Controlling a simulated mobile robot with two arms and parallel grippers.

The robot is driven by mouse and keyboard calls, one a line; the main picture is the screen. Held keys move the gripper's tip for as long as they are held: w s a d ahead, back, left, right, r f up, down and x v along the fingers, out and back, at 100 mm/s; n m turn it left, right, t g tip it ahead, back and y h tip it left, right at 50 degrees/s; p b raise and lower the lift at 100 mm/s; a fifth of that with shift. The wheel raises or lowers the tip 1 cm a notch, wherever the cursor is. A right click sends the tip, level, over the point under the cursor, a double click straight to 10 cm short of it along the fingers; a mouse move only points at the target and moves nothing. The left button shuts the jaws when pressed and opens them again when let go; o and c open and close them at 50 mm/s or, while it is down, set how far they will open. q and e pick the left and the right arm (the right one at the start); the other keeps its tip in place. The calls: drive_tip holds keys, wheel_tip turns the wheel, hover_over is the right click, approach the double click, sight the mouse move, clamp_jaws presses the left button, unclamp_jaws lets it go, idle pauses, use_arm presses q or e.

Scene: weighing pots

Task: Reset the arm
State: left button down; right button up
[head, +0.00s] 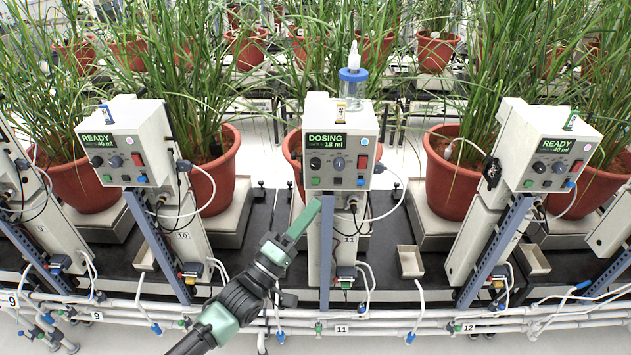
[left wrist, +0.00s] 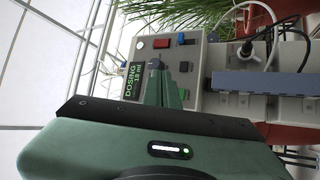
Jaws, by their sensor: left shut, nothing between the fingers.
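My left arm reaches up from the bottom of the head view. Its green gripper (head: 314,206) is shut and empty, its tip just below the front panel of the middle control box (head: 320,115). That box's display reads DOSING, 18 ml. In the left wrist view the shut fingers (left wrist: 156,72) point at the same panel and cover part of it; I cannot tell whether they touch it. The panel has a red switch (head: 334,160), a blue button (head: 362,162), a green button and dark knobs. My right gripper is not in view.
A blue-and-clear bottle (head: 353,88) stands on the middle box. Potted plants (head: 450,175) stand behind. Blue posts (head: 327,255), cables and white pipes (head: 400,314) crowd the front.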

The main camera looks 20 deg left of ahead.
use_arm(q)
drive_tip(key=shift+f, duration=0.1)
drive_tip(key=s+a+f+m+g+y, duration=0.1)
drive_tip(key=a+f+g+y, duration=0.15)
drive_tip(key=f, duration=0.85)
drive_tip(key=a+f+m+g+y, duration=0.1)
drive_tip(key=f+g+y, duration=0.15)
drive_tip(key=f, duration=0.85)
drive_tip(key=s+a+f+m+g+y, duration=0.1)
drive_tip(key=s+f, duration=0.2)
drive_tip(key=f, duration=0.3)
drive_tip(key=s+f+m+g+b, duration=0.1)
drive_tip(key=s+f+g, duration=0.15)
drive_tip(key=f, duration=0.35)
drive_tip(key=s+a+f+m+y, duration=0.1)
drive_tip(key=s+f, duration=0.2)
drive_tip(key=f, duration=0.3)
drive_tip(key=s+a+f+m+g+y+b, duration=0.15)
drive_tip(key=s+f+m+g, duration=0.4)
drive_tip(key=s+f, duration=1.3)
drive_tip(key=s+f+m+g, duration=0.1)
drive_tip(key=s+f+g, duration=0.1)
drive_tip(key=s, duration=0.8)
drive_tip(key=s+f+g, duration=0.2)
drive_tip(key=s+g, duration=0.2)
drive_tip(key=s, duration=0.6)
drive_tip(key=shift+s+d+f+m+y, duration=0.35)
drive_tip(key=shift+d+f+y, duration=0.05)
drive_tip(key=shift+d+y, duration=0.05)
